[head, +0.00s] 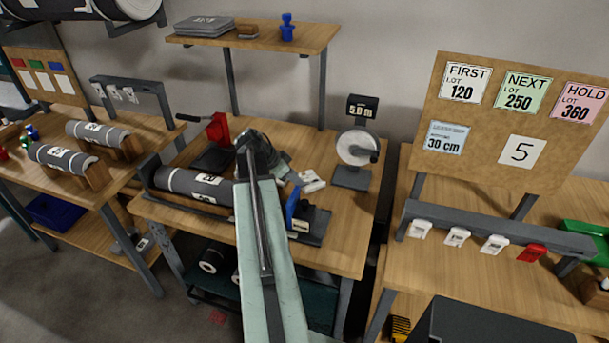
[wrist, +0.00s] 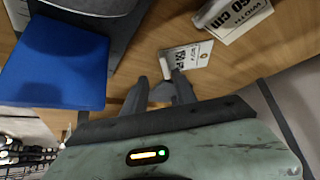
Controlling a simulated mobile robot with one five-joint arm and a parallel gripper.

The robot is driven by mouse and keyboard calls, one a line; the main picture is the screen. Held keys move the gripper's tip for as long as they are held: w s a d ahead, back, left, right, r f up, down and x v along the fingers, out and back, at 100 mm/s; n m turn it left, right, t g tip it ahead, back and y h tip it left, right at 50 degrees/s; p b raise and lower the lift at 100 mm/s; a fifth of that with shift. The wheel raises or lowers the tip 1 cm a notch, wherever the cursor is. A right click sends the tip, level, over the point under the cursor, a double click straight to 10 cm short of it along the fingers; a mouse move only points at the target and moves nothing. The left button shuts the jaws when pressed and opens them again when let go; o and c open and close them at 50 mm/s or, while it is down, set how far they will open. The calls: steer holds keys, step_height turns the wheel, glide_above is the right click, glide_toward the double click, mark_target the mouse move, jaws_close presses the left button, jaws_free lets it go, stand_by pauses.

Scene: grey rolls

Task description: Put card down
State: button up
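A small white card (wrist: 189,57) with black print and a grey end lies just beyond my fingertips in the wrist view, seemingly on the bench top. In the head view my gripper (head: 297,181) is low over the middle bench, beside white cards (head: 313,181), and partly hidden by my arm.
A larger card marked cm (wrist: 238,16) lies close by. A blue block (wrist: 52,65) stands at the left of the wrist view. A grey roll (head: 193,185) lies on the bench, left of my arm. A disc stand (head: 357,150) stands at right. A card board (head: 515,120) is farther right.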

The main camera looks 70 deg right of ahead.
steer(key=p+v, duration=0.2)
steer(key=v, duration=0.2)
steer(key=shift+w+a+r, duration=0.1)
steer(key=shift+a+r, duration=0.05)
steer(key=shift+r, duration=0.05)
steer(key=shift+r, duration=0.1)
